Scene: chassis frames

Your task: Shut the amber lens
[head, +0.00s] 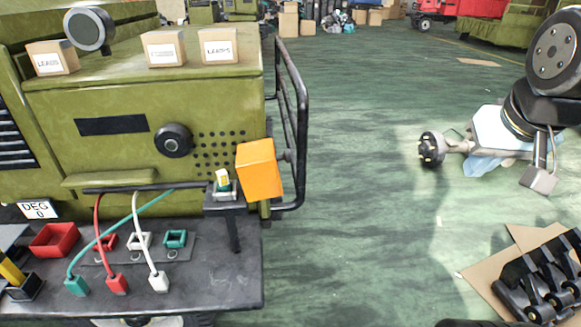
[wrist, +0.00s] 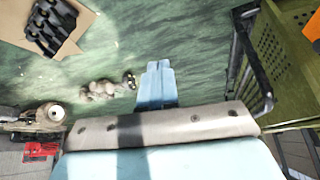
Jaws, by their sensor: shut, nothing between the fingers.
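The amber lens (head: 260,170) is an orange, box-like piece at the right front corner of the green machine (head: 110,130). It stands slightly tilted beside a small lamp-like part (head: 222,181) on a dark bracket and does not cover it. Its hinge is hard to make out. In the wrist view an orange piece (wrist: 313,35) shows at the right edge. My gripper (head: 472,170) hangs over open floor, well to the right of the lens, partly hidden by its pale body. In the wrist view its light-blue fingers (wrist: 159,66) are together and empty.
A black tubular rail (head: 300,130) stands out beside the lens, on my gripper's side. Red, teal and white plugs (head: 117,284) with cables lie on the shelf below. Black parts (head: 545,280) lie on cardboard at the lower right. The green floor between is clear.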

